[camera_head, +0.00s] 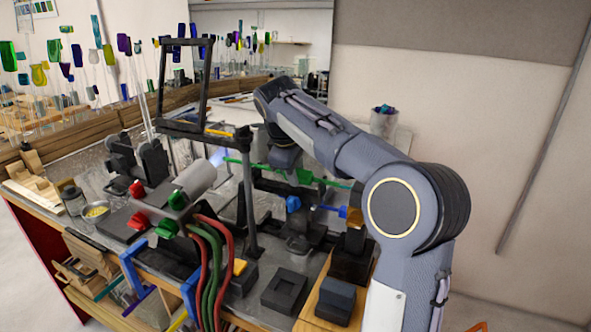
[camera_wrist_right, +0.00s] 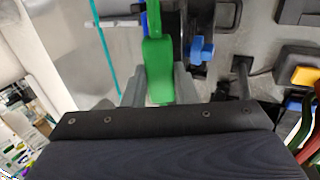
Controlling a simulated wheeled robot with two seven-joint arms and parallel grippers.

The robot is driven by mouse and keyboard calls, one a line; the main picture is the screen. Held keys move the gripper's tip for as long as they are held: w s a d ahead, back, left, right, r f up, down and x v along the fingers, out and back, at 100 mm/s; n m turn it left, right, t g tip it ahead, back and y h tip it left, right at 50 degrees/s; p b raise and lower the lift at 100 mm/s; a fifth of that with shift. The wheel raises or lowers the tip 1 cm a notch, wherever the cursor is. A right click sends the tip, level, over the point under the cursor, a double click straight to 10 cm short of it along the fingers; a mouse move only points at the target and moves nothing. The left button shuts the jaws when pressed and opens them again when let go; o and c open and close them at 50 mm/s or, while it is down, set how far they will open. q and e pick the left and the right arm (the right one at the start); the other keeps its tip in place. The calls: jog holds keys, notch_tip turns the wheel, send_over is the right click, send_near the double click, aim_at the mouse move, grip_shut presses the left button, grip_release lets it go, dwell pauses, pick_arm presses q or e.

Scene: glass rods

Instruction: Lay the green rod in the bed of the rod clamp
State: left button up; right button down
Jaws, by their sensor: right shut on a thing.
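The green rod (camera_head: 240,161) shows in the head view as a thin, nearly level line above the bench. It has a thicker green part (camera_head: 306,177) near my right gripper (camera_head: 293,174). In the right wrist view a broad green piece (camera_wrist_right: 158,70) sits between the grey fingers of that gripper (camera_wrist_right: 159,88), which is shut on it. A dark stand with a blue knob (camera_head: 293,203), seemingly the rod clamp, stands below the rod. The blue knob also shows in the right wrist view (camera_wrist_right: 201,50). Its bed cannot be made out. My left gripper is not in view.
A grey torch (camera_head: 192,180) with a bluish flame and red and green hoses (camera_head: 207,260) is left of the rod. A black frame (camera_head: 186,88) rises behind. A blue rod (camera_head: 328,208) lies near the clamp.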

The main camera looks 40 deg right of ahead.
jog(key=c, duration=1.1)
grip_release()
jog(key=v, duration=0.8)
jog(key=shift+p, duration=0.3)
jog(key=shift+f, duration=0.1)
